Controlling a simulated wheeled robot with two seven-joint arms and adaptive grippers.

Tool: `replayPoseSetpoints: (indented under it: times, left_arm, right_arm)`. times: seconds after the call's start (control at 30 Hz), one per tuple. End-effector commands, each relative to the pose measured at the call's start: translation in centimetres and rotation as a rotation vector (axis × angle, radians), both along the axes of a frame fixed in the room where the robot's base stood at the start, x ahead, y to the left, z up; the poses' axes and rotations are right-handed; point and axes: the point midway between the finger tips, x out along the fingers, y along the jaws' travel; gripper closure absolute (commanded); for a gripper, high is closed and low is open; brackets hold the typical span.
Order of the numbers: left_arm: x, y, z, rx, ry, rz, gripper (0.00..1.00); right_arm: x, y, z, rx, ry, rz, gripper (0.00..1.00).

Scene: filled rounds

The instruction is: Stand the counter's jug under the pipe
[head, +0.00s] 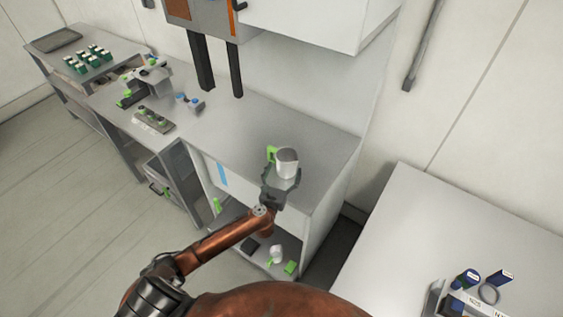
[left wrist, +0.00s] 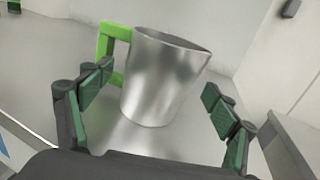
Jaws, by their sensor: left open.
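The jug (head: 288,160) is a silver metal cup with a bright green handle. It stands upright on the grey counter (head: 240,130), near its front right part. My left gripper (head: 281,180) is just in front of it, open. In the left wrist view the jug (left wrist: 163,80) stands between the two open fingers, with gaps visible at both sides. Its green handle (left wrist: 108,42) points to the left, behind the left finger. Two dark posts (head: 236,70) come down from a wall unit (head: 205,18) at the back; I cannot tell which part is the pipe. My right gripper is not in view.
Small blue-topped items (head: 190,102) and a tray of small items (head: 153,119) lie on the counter to the left. A white cabinet (head: 320,22) overhangs the back. A shelf below holds a white and green item (head: 277,253). The counter between jug and posts is clear.

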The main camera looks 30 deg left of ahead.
Motion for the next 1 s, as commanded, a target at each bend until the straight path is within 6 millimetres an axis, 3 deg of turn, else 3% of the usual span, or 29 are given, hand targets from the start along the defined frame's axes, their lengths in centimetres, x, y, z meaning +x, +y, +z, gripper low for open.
replayPoseSetpoints:
  times: [0.23, 0.57, 1.0]
  left_arm:
    - [3.6, 0.8, 0.2, 0.003, -0.002, 0.0, 0.19]
    - [4.3, 0.9, 0.1, 0.003, -0.001, -0.001, 0.19]
    - [4.3, 0.9, 0.1, 0.003, -0.001, -0.001, 0.48]
  right_arm:
    - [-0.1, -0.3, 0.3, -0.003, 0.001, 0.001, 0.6]
    - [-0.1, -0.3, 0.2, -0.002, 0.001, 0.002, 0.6]
    - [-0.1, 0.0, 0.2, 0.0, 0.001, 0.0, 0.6]
